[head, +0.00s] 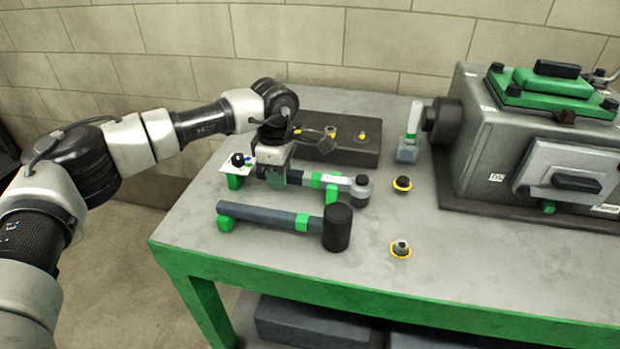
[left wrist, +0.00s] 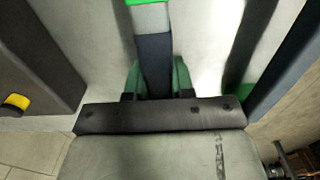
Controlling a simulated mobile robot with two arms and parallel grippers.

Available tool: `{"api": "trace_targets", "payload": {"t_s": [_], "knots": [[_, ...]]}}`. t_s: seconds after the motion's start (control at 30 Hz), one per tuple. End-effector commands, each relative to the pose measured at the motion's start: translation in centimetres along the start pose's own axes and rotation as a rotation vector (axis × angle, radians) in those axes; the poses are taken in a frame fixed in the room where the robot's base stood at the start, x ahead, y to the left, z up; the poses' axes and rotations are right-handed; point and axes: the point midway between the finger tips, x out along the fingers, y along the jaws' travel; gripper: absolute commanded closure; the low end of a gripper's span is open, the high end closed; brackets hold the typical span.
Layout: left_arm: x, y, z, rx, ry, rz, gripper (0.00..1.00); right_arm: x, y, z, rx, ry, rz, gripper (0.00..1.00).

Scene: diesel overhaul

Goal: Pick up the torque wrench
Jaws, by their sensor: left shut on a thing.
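The torque wrench (head: 330,180) lies across the table (head: 190,232), with a dark grip, green bands and a round grey head at its right end. Green supports show under it near both ends. My left gripper (head: 273,178) is over the handle near its left end and is shut on it. In the left wrist view the dark handle of the torque wrench (left wrist: 154,55) runs between the two green fingers of my left gripper (left wrist: 157,82). My right gripper is not in view.
A black-headed mallet (head: 337,228) lies in front of the wrench. A dark block (head: 350,148) with small fittings stands behind it. A grey engine housing (head: 470,110) fills the right side.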

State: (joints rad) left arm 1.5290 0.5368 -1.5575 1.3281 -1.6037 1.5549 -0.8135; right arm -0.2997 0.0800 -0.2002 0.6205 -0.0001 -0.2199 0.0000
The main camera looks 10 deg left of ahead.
Motion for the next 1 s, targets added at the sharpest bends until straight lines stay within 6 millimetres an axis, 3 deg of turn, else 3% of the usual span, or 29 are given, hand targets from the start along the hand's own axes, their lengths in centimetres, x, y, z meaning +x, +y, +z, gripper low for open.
{"api": "trace_targets", "payload": {"t_s": [0.47, 0.77, 1.0], "knots": [[-0.7, 0.1, 0.1, 0.0, -0.003, 0.005, 1.0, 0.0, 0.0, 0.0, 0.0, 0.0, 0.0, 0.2], [-4.3, 0.1, 0.1, 0.002, -0.004, 0.008, 1.0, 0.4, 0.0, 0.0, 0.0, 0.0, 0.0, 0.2], [-7.1, 0.4, 5.0, 0.008, -0.004, 0.005, 1.0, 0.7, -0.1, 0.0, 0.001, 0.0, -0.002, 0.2]]}}
